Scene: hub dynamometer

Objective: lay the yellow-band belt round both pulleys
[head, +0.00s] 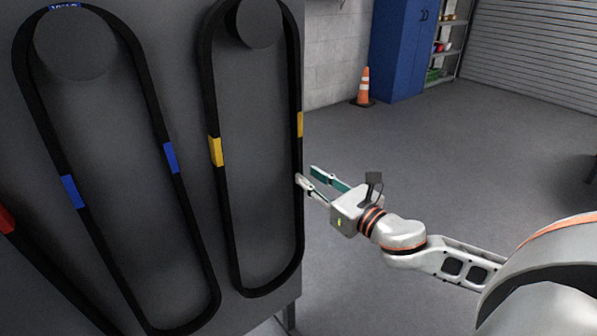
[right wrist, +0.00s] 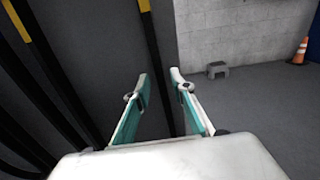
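The yellow-band belt (head: 216,190) is a black loop with yellow bands. It hangs from a round dark peg (head: 258,22) on the grey panel. My right gripper (head: 306,175) is open at the belt's right strand, below its yellow band. In the right wrist view, that strand (right wrist: 153,50) runs between the open fingers (right wrist: 160,80), with a gap visible on both sides. I cannot tell how deep it lies between them. My left gripper is not in view. I see no pair of pulleys that I can make out.
A blue-band belt (head: 155,110) hangs left of it on the panel (head: 110,170), and part of a red-band belt (head: 8,220) shows further left. Open floor (head: 420,150) lies to the right. A traffic cone (head: 364,88) and blue cabinet (head: 398,50) stand far back.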

